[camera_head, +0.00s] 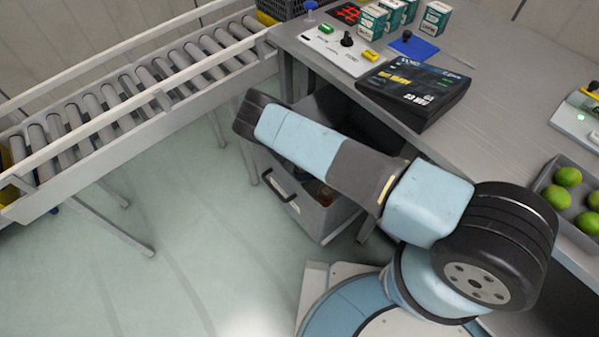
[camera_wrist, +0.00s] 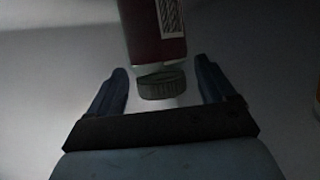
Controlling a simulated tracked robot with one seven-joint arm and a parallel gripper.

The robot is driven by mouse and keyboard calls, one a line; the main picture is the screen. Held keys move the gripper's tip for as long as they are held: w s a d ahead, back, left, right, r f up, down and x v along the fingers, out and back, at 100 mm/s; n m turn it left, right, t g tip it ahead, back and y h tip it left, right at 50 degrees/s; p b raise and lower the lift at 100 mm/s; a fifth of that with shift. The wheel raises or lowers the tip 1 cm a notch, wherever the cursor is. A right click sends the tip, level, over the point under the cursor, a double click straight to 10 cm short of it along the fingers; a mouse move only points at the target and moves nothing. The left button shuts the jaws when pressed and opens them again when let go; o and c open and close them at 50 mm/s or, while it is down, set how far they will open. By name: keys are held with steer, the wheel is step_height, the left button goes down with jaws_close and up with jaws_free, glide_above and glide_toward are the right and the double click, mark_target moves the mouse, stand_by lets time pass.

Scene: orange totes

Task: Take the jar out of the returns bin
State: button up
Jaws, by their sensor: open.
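In the wrist view a jar (camera_wrist: 154,35) with a dark red body, a white barcode label and a dark ridged lid (camera_wrist: 162,84) lies with its lid toward me. My gripper (camera_wrist: 162,70) is open, one dark finger on each side of the lid end, with a gap on both sides. In the head view the grey returns bin (camera_head: 318,222) with a black handle stands under the table, and my arm covers much of its opening. A small amber-brown patch shows inside it. My gripper is hidden in that view.
The table (camera_head: 500,75) above the bin holds a dark box (camera_head: 415,90), a control panel (camera_head: 340,48), small cartons (camera_head: 372,22) and a tray of green fruit (camera_head: 565,195). A roller conveyor (camera_head: 130,95) runs at left.

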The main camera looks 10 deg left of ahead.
steer(key=shift+x, duration=1.3)
steer(key=c, duration=1.3)
